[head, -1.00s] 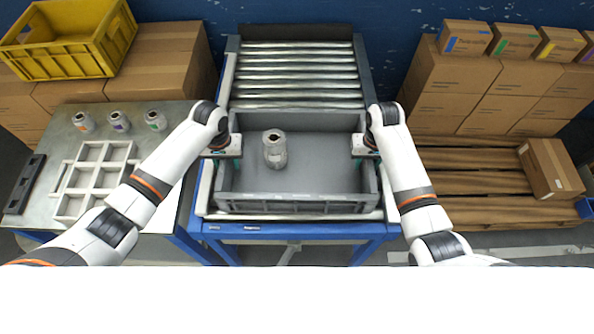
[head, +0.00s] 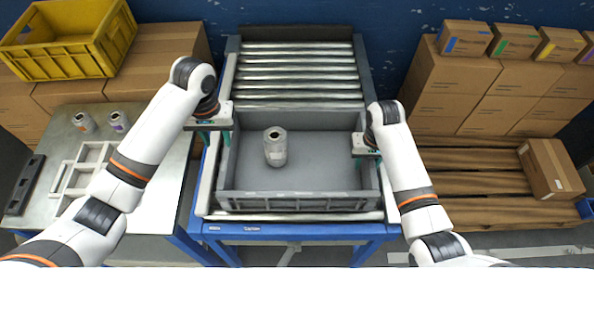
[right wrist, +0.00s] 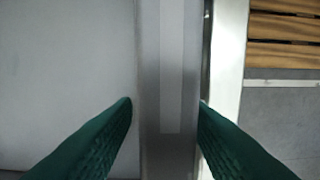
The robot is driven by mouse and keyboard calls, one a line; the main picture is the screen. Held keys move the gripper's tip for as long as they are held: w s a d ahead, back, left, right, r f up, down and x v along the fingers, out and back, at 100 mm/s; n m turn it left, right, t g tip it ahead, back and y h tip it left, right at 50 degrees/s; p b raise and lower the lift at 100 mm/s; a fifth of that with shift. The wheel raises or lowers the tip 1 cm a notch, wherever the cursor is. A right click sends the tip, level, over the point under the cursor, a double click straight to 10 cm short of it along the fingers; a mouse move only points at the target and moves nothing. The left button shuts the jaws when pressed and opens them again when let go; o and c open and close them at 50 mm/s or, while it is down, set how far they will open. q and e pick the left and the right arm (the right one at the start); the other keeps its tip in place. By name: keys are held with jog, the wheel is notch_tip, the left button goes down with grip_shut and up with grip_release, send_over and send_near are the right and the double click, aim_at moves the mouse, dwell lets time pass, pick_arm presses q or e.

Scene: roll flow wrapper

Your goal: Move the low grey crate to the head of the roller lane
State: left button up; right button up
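The low grey crate (head: 296,200) sits on the near part of the roller lane, below the bare rollers (head: 297,72). A grey bottle (head: 275,148) stands in it, left of the middle. My left gripper (head: 211,128) is open and empty, above and outside the crate's left wall near its back corner. My right gripper (head: 367,152) is at the crate's right wall. In the right wrist view its green fingers (right wrist: 165,108) stand on either side of the wall (right wrist: 170,60), with a slight gap showing at the left finger, so it looks open.
At left a table (head: 150,205) holds a white divided tray (head: 85,170) and small bottles (head: 118,121); my left arm covers part of it. A yellow crate (head: 70,45) stands on cartons behind. Pallets with a carton (head: 550,168) lie at right. The rollers beyond the crate are empty.

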notch_tip(320, 180, up, 11)
jog(key=shift+r, duration=0.15)
dwell(0.7)
